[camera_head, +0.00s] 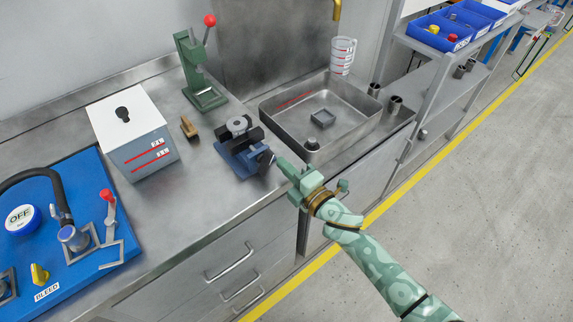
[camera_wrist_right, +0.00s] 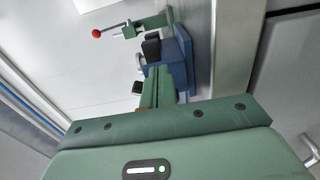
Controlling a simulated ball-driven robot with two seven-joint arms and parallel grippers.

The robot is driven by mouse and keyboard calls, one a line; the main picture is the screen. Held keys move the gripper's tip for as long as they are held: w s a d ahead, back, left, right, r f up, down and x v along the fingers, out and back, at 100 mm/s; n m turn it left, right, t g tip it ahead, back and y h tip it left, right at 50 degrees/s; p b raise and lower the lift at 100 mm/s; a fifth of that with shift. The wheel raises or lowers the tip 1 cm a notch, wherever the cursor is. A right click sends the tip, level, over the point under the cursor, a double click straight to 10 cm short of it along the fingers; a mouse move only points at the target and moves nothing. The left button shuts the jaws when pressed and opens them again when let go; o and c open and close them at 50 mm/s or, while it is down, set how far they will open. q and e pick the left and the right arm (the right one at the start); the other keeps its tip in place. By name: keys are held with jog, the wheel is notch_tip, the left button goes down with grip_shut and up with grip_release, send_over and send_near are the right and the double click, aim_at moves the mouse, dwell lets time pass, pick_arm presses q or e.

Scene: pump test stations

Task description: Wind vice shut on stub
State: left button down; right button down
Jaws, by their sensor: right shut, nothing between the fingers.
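A small blue bench vice (camera_head: 237,158) with dark jaws stands on the steel worktop near its front edge. A grey round stub (camera_head: 237,124) sits at the top between the jaws; I cannot tell whether they touch it. A dark knob (camera_head: 266,158) is on the vice's side towards my arm. My right gripper (camera_head: 281,162) is shut and empty, right beside this knob; contact cannot be told. The right wrist view shows the shut fingers (camera_wrist_right: 158,90) pointing at the blue vice (camera_wrist_right: 184,50), partly covering it. My left gripper is out of view.
A green lever press (camera_head: 200,85) stands behind the vice. A grey box (camera_head: 132,135) and a brown block (camera_head: 189,127) are to its left. A steel sink (camera_head: 320,112) lies to the right. A blue pump panel (camera_head: 85,215) fills the left front.

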jog(key=shift+d+f, duration=0.1)
jog(key=shift+f, duration=0.05)
dwell(0.4)
jog(key=shift+w+d+f, duration=0.1)
jog(key=shift+w+d, duration=0.05)
jog(key=shift+d, duration=0.1)
jog(key=p+v, duration=0.1)
jog(key=v, duration=0.5)
dwell(0.4)
